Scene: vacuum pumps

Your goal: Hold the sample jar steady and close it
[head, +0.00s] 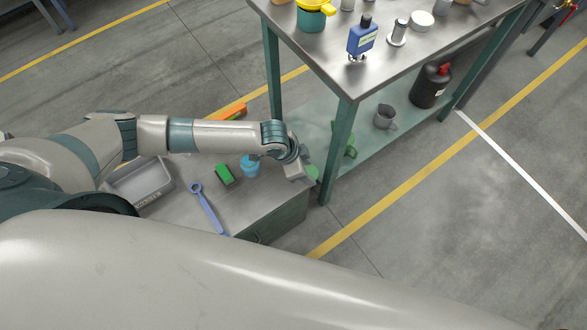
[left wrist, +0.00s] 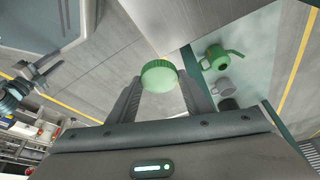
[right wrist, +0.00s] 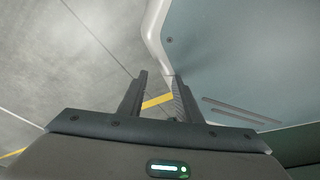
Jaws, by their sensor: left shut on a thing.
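A round green ridged lid (left wrist: 159,74) sits between the fingertips of my left gripper (left wrist: 160,88), which is shut on it. In the head view a bit of green (head: 312,172) shows beside the left gripper (head: 301,172), near the corner of the low grey table. Whether a jar is under the lid is hidden. A light-blue jar-like thing (head: 250,168) stands on the same table, left of the gripper; I cannot tell if it is the sample jar. My right gripper (right wrist: 158,92) is open and empty, away from the table, with floor behind it.
On the low table (head: 240,212) are a grey tray (head: 140,184), a blue wrench-like tool (head: 207,208) and a green block (head: 224,174).

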